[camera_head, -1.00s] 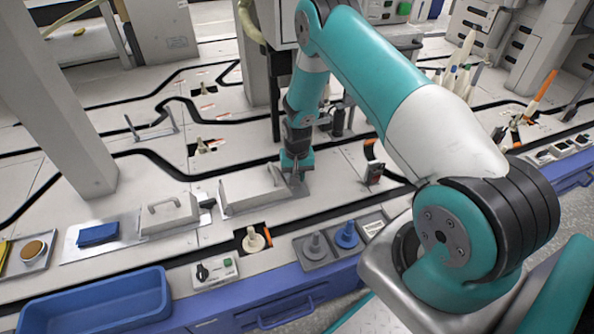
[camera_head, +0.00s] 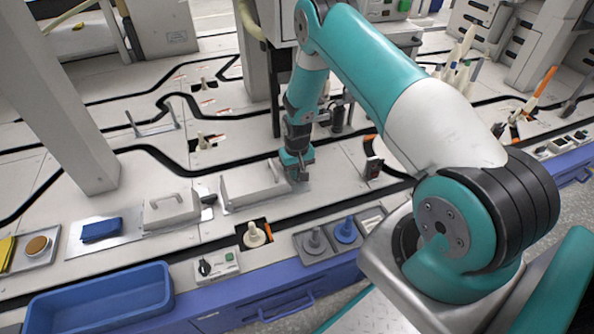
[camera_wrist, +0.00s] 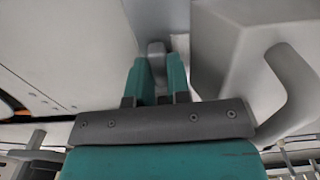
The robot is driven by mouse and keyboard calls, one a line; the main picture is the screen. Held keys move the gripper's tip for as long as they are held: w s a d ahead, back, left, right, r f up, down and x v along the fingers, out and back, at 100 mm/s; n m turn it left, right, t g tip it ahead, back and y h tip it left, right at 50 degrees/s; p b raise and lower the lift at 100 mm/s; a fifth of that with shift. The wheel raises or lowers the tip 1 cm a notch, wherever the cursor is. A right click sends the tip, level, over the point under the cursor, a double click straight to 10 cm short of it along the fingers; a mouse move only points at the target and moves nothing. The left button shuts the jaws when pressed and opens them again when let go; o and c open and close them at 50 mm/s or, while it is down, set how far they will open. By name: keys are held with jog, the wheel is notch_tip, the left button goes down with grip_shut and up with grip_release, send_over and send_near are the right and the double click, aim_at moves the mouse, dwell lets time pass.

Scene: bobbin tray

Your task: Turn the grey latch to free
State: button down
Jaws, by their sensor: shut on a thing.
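The grey latch (camera_wrist: 156,52) shows in the wrist view as a short rounded bar between the two teal fingers. My gripper (camera_wrist: 157,75) is shut on it, with the latch's tip standing out past the fingertips. In the head view my gripper (camera_head: 298,174) points down at the right end of a long light grey housing (camera_head: 250,187). The latch cannot be made out there, as the gripper hides it. In the wrist view a light grey block with a curved handle (camera_wrist: 292,92) stands close on the right of the fingers.
A smaller grey cover with a handle (camera_head: 170,209) stands left of the housing. In front are a bobbin (camera_head: 254,236), a switch box (camera_head: 217,266) and a blue bin (camera_head: 95,300). A dark upright device (camera_head: 373,168) stands right of my gripper. A machine column rises behind it.

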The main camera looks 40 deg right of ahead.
jog(key=c, duration=1.1)
grip_release()
notch_tip(320, 180, up, 17)
jog(key=p, duration=0.5)
jog(key=shift+r, duration=0.15)
jog(key=shift+s+d, duration=0.1)
jog(key=shift+s, duration=0.05)
